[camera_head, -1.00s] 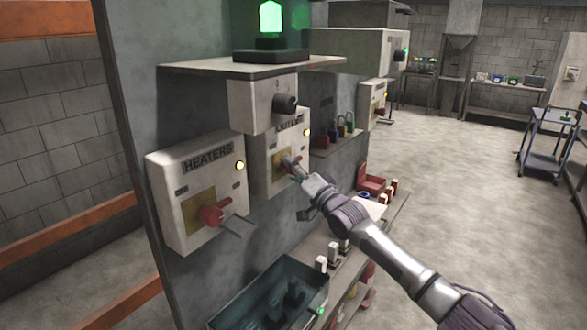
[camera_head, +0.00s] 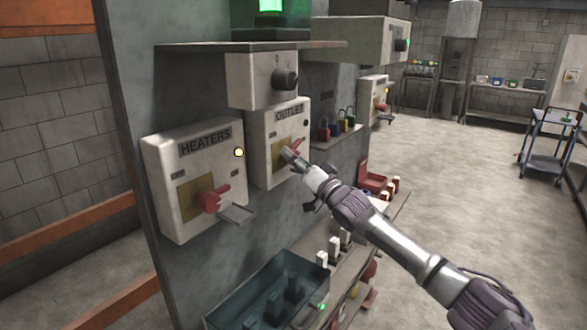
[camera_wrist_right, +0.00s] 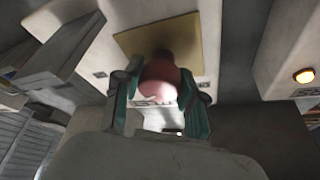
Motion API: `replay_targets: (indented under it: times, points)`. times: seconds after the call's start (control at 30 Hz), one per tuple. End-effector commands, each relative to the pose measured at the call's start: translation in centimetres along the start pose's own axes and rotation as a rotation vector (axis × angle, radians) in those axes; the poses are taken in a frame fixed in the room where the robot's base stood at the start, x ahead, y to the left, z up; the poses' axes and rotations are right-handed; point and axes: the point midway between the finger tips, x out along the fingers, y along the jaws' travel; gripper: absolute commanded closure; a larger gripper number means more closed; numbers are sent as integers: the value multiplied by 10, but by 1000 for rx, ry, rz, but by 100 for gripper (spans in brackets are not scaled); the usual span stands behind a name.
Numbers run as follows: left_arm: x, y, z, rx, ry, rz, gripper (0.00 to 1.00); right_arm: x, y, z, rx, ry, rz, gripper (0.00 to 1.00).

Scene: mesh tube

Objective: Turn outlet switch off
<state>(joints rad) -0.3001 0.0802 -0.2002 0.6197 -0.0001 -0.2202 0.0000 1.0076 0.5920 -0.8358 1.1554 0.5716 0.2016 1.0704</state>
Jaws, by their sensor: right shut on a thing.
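The outlet box (camera_head: 262,148) is a pale box labelled OUTLET on the grey panel, with a yellow plate and a red switch handle (camera_head: 297,146). Its small indicator light (camera_head: 307,123) looks dark. My right gripper (camera_head: 293,160) is at the front of this box, shut on the red handle. In the right wrist view the red handle (camera_wrist_right: 160,80) sits between the two teal fingers (camera_wrist_right: 158,92), in front of the yellow plate (camera_wrist_right: 160,42). The fingers partly hide the handle in the head view. My left gripper is not in view.
The heaters box (camera_head: 166,191), with a red handle and lit yellow light, is left of the outlet box. A box with a dark knob (camera_head: 262,78) is above. Padlocks (camera_head: 338,124) stand on a shelf to the right; a teal bin (camera_head: 268,290) is below.

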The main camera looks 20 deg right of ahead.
Motion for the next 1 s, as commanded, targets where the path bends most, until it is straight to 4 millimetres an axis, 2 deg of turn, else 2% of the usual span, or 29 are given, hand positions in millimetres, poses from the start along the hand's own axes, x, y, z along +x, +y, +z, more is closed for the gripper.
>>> replay_targets:
  times: [0.03,0.1,1.0]
  points:
    - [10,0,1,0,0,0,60,-1,3,2,-47,2,-18,95]
    - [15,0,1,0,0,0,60,-1,3,1,-109,2,-43,95]
    - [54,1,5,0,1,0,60,0,2,0,-887,2,-365,95]
